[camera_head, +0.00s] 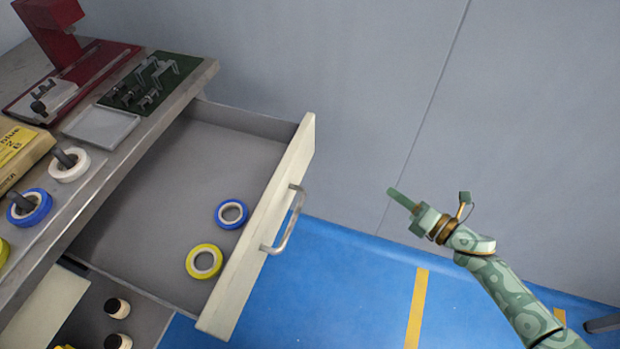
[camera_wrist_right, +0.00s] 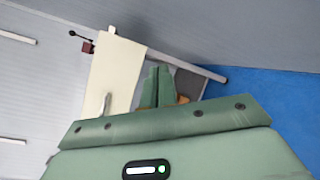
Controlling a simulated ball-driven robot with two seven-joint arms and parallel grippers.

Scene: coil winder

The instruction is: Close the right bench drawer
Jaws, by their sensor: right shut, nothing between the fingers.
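The right bench drawer (camera_head: 210,150) is pulled far out from the bench. Its cream front panel (camera_head: 300,150) has a metal bar handle (camera_head: 290,220). A blue tape roll (camera_head: 232,214) and a yellow tape roll (camera_head: 204,261) lie inside it. My right gripper (camera_head: 394,192) is shut and empty, to the right of the drawer front and apart from it, pointing left. In the right wrist view my shut fingers (camera_wrist_right: 156,85) show in front of the cream drawer front (camera_wrist_right: 115,70), with part of the handle (camera_wrist_right: 105,104) beside them. My left gripper is not in view.
The bench top (camera_head: 75,185) carries a red press (camera_head: 60,40), a green mat with tools (camera_head: 178,68), a grey tray (camera_head: 100,126) and tape rolls on pegs. A lower drawer (camera_head: 150,318) below also stands open. A grey wall (camera_head: 350,70) is behind; blue floor (camera_head: 340,290) is clear.

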